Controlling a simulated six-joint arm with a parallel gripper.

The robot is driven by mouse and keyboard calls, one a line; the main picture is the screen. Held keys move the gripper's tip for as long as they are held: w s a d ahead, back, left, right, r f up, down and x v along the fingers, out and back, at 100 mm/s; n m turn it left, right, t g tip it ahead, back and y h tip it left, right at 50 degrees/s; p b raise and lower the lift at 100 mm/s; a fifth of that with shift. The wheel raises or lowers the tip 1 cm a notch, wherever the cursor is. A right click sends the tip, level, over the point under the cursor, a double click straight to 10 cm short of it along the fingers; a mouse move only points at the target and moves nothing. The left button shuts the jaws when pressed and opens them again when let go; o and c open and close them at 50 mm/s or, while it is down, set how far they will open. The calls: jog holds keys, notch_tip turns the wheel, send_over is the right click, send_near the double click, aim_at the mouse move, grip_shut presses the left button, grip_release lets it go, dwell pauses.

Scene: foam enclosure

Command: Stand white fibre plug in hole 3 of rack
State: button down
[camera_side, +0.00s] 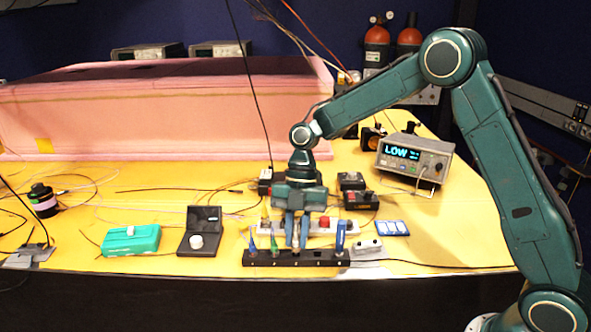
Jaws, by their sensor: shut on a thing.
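The rack (318,262) is a long black bar near the table's front edge, with a row of holes marked by small pale dots. My gripper (296,240) points down over the middle of the rack, its fingers shut on the white fibre plug (296,238). The plug is mostly hidden between the fingers. Its lower end reaches the rack top around the middle hole; I cannot tell how deep it sits. A blue plug (252,245) and a green plug (275,246) stand in the rack's left part. A taller blue plug (340,237) stands near its right end.
A white power strip (338,227) with a red switch lies just behind the rack. A small white-topped device (366,246) sits close at right. An open black case (200,230) and a green box (131,240) stand left. Loose cables cross the yellow table.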

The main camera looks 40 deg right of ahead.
jog(key=shift+f, duration=0.65)
jog(key=c, duration=1.3)
grip_release()
jog(key=shift+v, duration=6.75)
jog(key=shift+r, duration=0.1)
jog(key=shift+s+r, duration=0.15)
